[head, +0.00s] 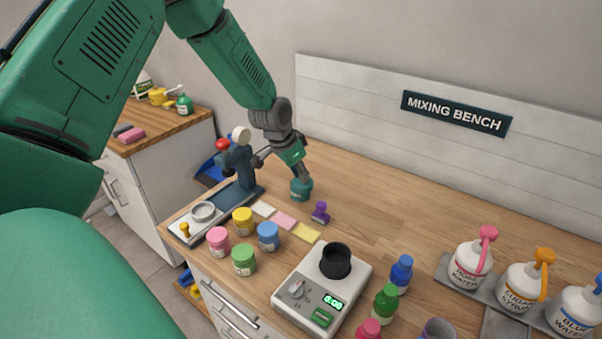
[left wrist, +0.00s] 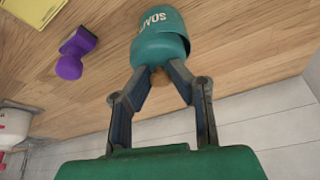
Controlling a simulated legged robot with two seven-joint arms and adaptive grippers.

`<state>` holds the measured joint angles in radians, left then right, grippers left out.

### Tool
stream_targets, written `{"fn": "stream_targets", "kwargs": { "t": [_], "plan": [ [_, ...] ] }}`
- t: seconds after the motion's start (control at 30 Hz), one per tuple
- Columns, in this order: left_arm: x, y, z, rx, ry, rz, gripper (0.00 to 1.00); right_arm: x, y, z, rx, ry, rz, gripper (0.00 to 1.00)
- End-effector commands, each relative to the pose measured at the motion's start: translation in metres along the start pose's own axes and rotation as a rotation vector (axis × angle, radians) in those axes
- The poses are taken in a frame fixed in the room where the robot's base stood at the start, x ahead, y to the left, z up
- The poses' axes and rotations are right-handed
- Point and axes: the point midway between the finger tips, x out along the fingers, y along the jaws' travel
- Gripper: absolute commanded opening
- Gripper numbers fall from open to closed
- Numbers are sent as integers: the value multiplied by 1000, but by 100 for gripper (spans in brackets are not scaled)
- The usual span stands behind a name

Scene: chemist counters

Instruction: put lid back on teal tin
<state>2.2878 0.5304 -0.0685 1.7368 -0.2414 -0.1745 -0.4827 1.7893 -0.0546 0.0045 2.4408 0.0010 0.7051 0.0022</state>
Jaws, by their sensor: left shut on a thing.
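The teal tin (head: 301,195) stands on the wooden bench top near the back; its printed label shows in the left wrist view (left wrist: 157,18). A teal lid (left wrist: 160,48) with a small tan knob (left wrist: 160,77) is at the tin's top, touching it or very close. I cannot tell whether it sits flush. My left gripper (head: 303,178) comes down from above the tin. In the left wrist view its fingers (left wrist: 162,72) are closed about the lid's knob. My right gripper is not in view.
A purple stamp-like object (head: 320,212) stands just right of the tin. Paper squares (head: 285,220), coloured jars (head: 243,220) and a dark press (head: 237,175) are nearer and left. A white scale (head: 295,292) with a black cup is in front.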

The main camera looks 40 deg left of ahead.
Motion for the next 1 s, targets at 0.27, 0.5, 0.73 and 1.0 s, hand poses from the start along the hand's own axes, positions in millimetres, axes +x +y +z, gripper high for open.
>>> {"fn": "stream_targets", "kwargs": {
  "t": [0.27,0.5,0.73,1.0],
  "plan": [
    [0,0,0,0,0,0,0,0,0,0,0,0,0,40],
    [0,0,0,1,-1,-2,0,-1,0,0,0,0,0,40],
    [1,-3,1,1,0,-1,0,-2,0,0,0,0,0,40],
    [2,-4,2,0,0,0,19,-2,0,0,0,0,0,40]
  ]
}}
